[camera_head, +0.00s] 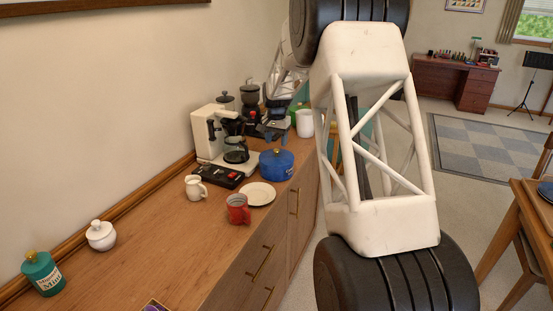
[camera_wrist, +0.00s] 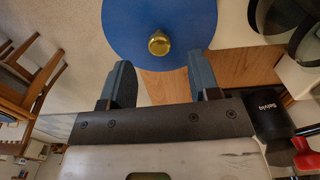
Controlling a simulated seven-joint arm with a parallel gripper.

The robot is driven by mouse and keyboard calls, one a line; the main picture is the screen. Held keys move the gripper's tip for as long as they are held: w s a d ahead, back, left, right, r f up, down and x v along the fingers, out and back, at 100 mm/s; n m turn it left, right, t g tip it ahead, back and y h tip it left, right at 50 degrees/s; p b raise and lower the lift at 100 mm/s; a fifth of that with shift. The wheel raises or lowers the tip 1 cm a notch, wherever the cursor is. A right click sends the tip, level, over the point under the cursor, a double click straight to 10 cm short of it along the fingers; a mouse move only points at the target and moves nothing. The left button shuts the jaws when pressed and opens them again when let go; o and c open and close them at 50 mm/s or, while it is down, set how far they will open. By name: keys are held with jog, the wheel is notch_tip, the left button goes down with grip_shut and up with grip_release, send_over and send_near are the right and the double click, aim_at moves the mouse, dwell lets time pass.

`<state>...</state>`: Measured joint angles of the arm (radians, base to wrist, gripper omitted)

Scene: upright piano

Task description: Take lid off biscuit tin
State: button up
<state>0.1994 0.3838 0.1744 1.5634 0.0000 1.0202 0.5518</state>
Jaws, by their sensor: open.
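The blue biscuit tin (camera_head: 276,165) stands on the wooden sideboard, with its lid on and a gold knob on top. In the wrist view the round blue lid (camera_wrist: 125,35) fills the top middle, with its gold knob (camera_wrist: 158,43) facing the camera. My gripper (camera_wrist: 163,72) is open and empty. Its two dark fingers are spread wide, with the knob ahead of them and roughly centred between them. In the head view my gripper (camera_head: 270,132) is just above and behind the tin, apart from the knob. The tin's side is hidden in the wrist view.
A white coffee maker (camera_head: 210,138) stands left of the tin, with a black control strip (camera_head: 220,176) in front. A white plate (camera_head: 258,194), red mug (camera_head: 238,209) and white jug (camera_head: 195,187) are nearby.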

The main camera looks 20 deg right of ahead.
aim_at(277, 150)
jog(key=shift+f, duration=0.1)
jog(key=shift+f, duration=2.5)
jog(key=shift+c, duration=0.3)
jog(key=c, duration=0.9)
